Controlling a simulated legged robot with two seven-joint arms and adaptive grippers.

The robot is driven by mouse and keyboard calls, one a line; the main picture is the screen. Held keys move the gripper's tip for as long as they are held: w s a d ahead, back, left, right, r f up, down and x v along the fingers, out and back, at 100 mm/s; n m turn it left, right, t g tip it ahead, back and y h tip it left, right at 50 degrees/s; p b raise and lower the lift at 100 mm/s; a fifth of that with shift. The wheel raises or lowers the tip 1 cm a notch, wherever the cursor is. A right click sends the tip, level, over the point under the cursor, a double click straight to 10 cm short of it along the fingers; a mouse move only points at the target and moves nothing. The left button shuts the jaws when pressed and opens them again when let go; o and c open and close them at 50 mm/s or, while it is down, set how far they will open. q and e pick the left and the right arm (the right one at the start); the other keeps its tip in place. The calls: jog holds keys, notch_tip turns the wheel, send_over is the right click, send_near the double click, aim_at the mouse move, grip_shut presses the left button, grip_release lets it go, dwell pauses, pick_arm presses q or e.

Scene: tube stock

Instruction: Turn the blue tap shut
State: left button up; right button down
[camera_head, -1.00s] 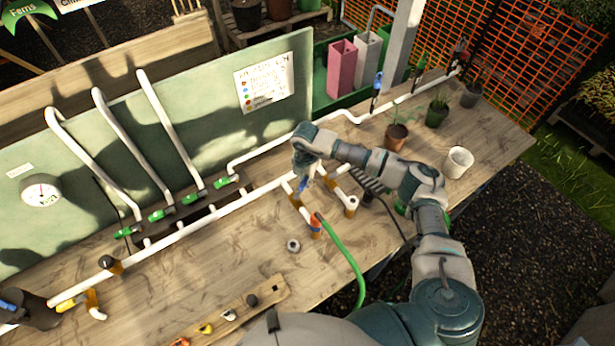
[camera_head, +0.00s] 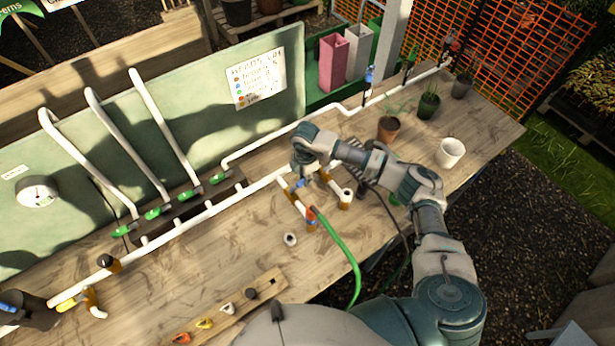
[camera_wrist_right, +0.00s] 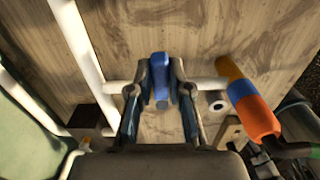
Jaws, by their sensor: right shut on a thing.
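The blue tap (camera_head: 300,184) sits on a white branch pipe with orange-brown fittings, just in front of the long white pipe. In the right wrist view its blue handle (camera_wrist_right: 160,72) stands between the two fingers, lying lengthwise along them and across the white branch pipe. My right gripper (camera_head: 303,172) is over the tap, and the wrist view shows its fingers (camera_wrist_right: 160,88) closed on both sides of the handle. The gripper partly hides the tap in the head view. My left gripper is not in view.
A green hose (camera_head: 342,252) with an orange-red connector lies close by the tap. A loose white ring (camera_head: 290,240) lies on the bench (camera_head: 220,260). Green taps (camera_head: 219,178) line the pipes at left. Potted plants and a white pot (camera_head: 450,153) stand at right.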

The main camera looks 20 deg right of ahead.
jog(key=shift+f, duration=0.1)
jog(key=c, duration=1.1)
grip_release()
jog(key=shift+r, duration=0.35)
notch_tip(320, 180, up, 11)
jog(key=shift+w+r, duration=0.1)
jog(key=shift+r, duration=0.05)
